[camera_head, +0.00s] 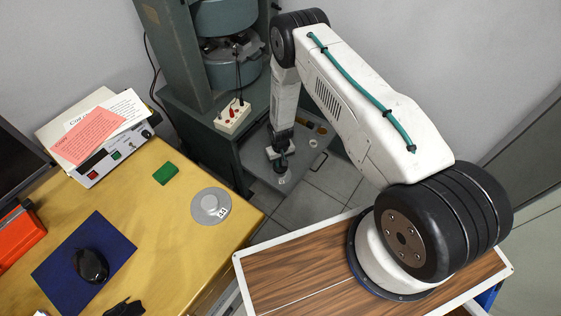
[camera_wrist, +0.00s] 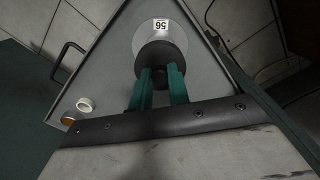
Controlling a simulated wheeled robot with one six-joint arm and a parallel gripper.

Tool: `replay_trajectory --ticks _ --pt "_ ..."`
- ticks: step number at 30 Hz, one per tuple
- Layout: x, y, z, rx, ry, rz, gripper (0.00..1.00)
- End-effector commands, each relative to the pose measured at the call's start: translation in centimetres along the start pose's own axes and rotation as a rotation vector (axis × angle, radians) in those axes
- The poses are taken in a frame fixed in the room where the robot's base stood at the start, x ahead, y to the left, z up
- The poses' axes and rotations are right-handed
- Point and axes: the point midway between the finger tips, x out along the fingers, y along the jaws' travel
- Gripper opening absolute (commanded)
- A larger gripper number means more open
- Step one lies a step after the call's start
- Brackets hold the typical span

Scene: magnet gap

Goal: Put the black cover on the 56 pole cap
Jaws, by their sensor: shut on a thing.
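My gripper (camera_wrist: 160,88) has green fingers and is shut on the black cover (camera_wrist: 158,54), a dark round piece. The 56 pole cap (camera_wrist: 176,27) is a grey disc with a white "56" label, on a grey tray in the wrist view. The cover lies over the cap's near part and hides it; I cannot tell whether they touch. In the head view my gripper (camera_head: 280,163) is low over the tray (camera_head: 262,176), and a small white label shows beside its tip. Another grey pole cap (camera_head: 203,211) with a label lies on the yellow table.
A white ring (camera_wrist: 86,104) and an orange piece (camera_wrist: 68,121) lie on the tray, left of my gripper in the wrist view. The tray has a dark handle (camera_wrist: 66,58). The magnet stand (camera_head: 190,60) and a white terminal box (camera_head: 232,118) are close by.

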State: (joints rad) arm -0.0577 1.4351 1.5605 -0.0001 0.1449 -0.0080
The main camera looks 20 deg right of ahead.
Motion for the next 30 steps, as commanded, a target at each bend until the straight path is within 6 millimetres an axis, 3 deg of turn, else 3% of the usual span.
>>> replay_trajectory --ticks 18,30 --pt "4.5 0.0 0.1 0.000 -0.001 0.000 0.00" --pt "5.4 0.0 0.0 0.000 -0.001 0.000 0.00"
